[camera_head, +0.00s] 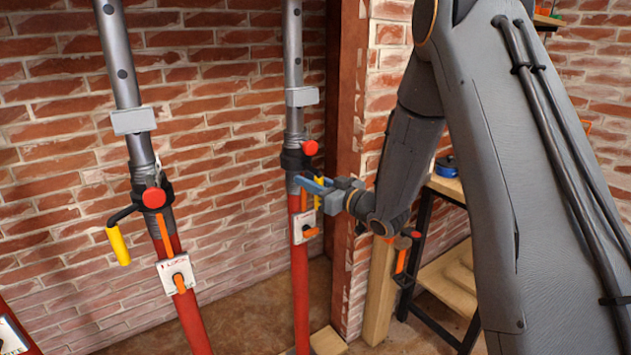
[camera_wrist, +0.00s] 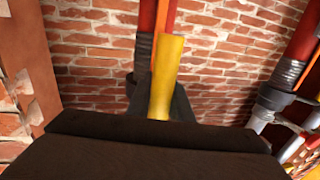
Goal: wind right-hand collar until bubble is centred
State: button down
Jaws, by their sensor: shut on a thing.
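The right-hand prop has a grey upper tube, a red lower tube (camera_head: 301,270) and a dark collar (camera_head: 294,159) with a red knob (camera_head: 310,148). The collar's yellow handle (camera_head: 318,198) is mostly hidden by my gripper (camera_head: 322,187), which is shut on it. In the wrist view the yellow handle (camera_wrist: 166,75) rises from between the dark jaws (camera_wrist: 160,128), in front of the dark collar and red tube. A grey box (camera_head: 301,97) is clamped on the upper tube. I cannot make out a bubble in either view.
The left prop has its own collar (camera_head: 153,193), yellow crank handle (camera_head: 118,246) and white lock plate (camera_head: 176,274). A brick wall (camera_head: 230,110) stands behind both props. A reddish post (camera_head: 346,110) and a shelf stand (camera_head: 447,188) are close to my arm on the right.

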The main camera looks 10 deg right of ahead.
jog(key=c, duration=1.6)
grip_release()
jog(key=shift+a, duration=0.15)
jog(key=shift+s, duration=0.1)
jog(key=b+v, duration=0.1)
jog(key=v, duration=0.6)
jog(key=shift+s+d, duration=0.25)
jog(key=shift+d, duration=0.05)
